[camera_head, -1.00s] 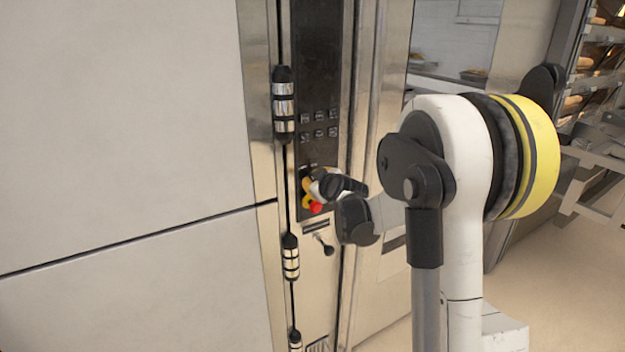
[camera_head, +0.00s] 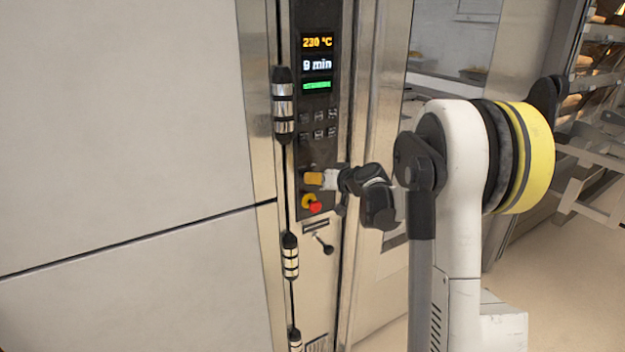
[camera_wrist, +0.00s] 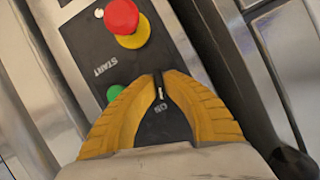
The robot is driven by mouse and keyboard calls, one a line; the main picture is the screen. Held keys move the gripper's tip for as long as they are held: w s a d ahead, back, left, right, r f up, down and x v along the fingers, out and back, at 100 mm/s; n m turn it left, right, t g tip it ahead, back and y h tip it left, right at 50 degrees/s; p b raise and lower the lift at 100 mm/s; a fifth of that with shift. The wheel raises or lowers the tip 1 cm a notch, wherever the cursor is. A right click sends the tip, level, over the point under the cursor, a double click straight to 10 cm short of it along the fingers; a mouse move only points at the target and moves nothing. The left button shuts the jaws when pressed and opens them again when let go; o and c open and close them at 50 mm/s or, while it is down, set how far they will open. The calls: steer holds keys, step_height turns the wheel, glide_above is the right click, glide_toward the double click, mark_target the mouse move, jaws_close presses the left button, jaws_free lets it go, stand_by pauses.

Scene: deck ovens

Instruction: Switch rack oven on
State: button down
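The rack oven's control panel (camera_head: 318,150) is a dark upright strip. Its display (camera_head: 317,64) is lit, reading 230 °C and 9 min above a green bar. A red stop button on a yellow base (camera_head: 314,206) is low on the panel; the wrist view also shows it (camera_wrist: 123,18). A green button (camera_wrist: 115,93) beside the word START is partly hidden by a finger. My gripper (camera_head: 313,178) is at the panel just above the red button. Its yellow fingers (camera_wrist: 161,82) are closed around a small dark switch with a white mark (camera_wrist: 161,93), mostly hidden between them.
Door hinges (camera_head: 283,103) run down the left of the panel, beside a large pale wall panel (camera_head: 120,110). A small lever (camera_head: 323,244) sticks out below the controls. A rack with trays (camera_head: 595,150) stands at the right. Floor is clear at lower right.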

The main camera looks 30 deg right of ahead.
steer(key=shift+m+y, duration=0.5)
steer(key=shift+m, duration=0.2)
steer(key=c, duration=1.5)
jaws_free()
steer(key=v, duration=1.2)
steer(key=shift+f, duration=0.1)
